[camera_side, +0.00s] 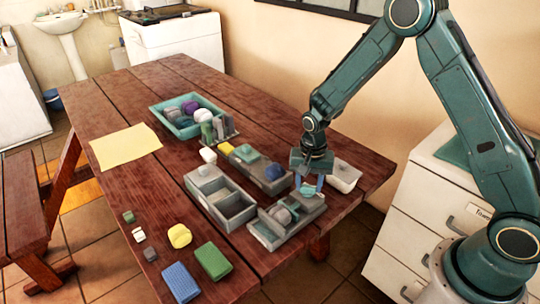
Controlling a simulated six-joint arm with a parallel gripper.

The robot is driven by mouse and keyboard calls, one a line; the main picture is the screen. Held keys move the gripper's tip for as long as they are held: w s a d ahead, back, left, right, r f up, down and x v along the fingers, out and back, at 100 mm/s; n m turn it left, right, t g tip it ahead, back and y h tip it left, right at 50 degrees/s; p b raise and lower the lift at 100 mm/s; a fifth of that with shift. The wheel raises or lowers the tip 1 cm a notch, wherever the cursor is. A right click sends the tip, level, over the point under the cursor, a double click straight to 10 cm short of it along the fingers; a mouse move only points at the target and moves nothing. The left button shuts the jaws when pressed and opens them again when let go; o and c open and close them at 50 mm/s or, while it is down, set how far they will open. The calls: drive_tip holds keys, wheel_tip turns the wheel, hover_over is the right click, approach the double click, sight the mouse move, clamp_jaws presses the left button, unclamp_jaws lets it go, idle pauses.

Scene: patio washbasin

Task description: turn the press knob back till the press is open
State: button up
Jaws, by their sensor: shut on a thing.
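The grey press (270,231) stands near the table's right front edge, with a rounded grey piece in its bed. The press knob (308,191), small and blue, is at its right end. My gripper (309,182) points down over that end from above, with its fingers shut on the knob. The fingers hide part of the knob, and at this size I cannot tell how far the press is open.
A grey divided box (218,197) stands just left of the press, with a grey tray (272,184) behind. A white dish (343,177) is close at right. Sponges (212,261) lie in front. A teal tray (165,122) and yellow cloth (125,146) lie farther back.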

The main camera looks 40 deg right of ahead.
sight(308, 186)
drive_tip(key=n, duration=0.8)
drive_tip(key=shift+n, duration=0.4)
drive_tip(key=n, duration=0.4)
drive_tip(key=shift+n, duration=2.6)
drive_tip(key=shift+a, duration=0.1)
drive_tip(key=o, duration=1)
drive_tip(key=shift+r, duration=0.15)
wheel_tip(308, 186, up, 14)
drive_tip(key=shift+f, duration=0.2)
